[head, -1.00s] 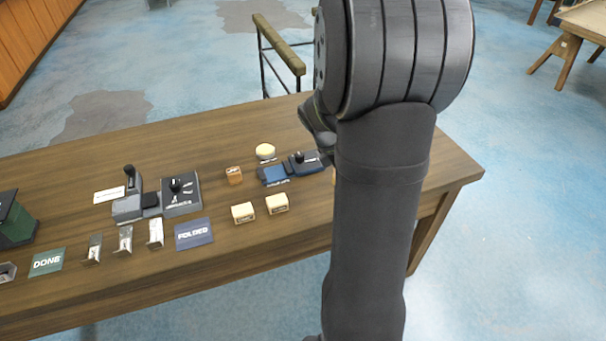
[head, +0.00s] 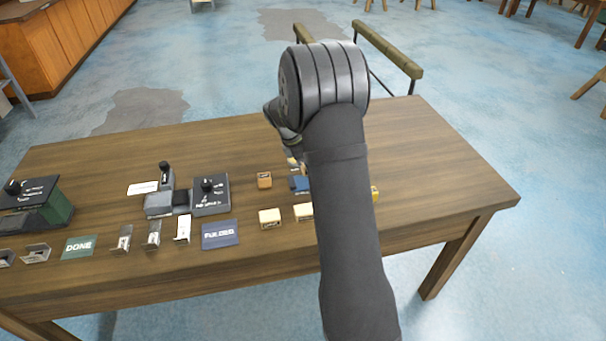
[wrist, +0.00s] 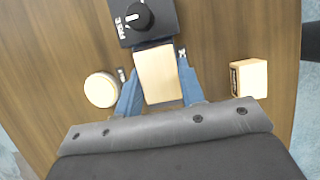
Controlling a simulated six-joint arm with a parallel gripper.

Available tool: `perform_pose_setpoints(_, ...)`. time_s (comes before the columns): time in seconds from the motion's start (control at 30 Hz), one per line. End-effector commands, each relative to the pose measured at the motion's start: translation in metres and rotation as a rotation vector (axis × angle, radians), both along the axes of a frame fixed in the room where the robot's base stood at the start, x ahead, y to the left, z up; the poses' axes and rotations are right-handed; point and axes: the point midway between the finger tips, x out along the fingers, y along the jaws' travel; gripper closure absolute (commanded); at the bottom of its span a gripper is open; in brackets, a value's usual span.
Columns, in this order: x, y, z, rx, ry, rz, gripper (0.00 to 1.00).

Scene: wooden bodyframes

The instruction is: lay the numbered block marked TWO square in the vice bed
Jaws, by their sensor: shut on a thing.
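My gripper (wrist: 158,78) is shut on a pale wooden block (wrist: 156,70), seen from above between its fingers in the wrist view. The block's upper face looks blank, so I cannot read its number. The block is close against the dark knob unit (wrist: 141,22) of the vice, roughly in line with it.
A round cream piece (wrist: 101,89) lies left of my gripper in the wrist view, and a marked block (wrist: 249,78) right.

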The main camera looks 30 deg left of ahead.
Motion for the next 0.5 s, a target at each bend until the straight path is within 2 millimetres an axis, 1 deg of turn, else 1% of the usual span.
perform_pose_setpoints(0.03, -0.001, 0.008, -0.005, 0.0, 0.0, 0.001, 0.87)
perform_pose_setpoints(0.17, -0.003, 0.019, -0.011, 0.001, -0.001, 0.0, 0.87)
perform_pose_setpoints(0.27, -0.003, 0.02, -0.016, -0.001, 0.001, 0.0, 0.87)
perform_pose_setpoints(0.33, -0.003, 0.02, -0.023, -0.001, 0.001, -0.001, 0.87)
perform_pose_setpoints(0.5, -0.003, 0.019, -0.048, -0.002, 0.002, -0.001, 0.87)
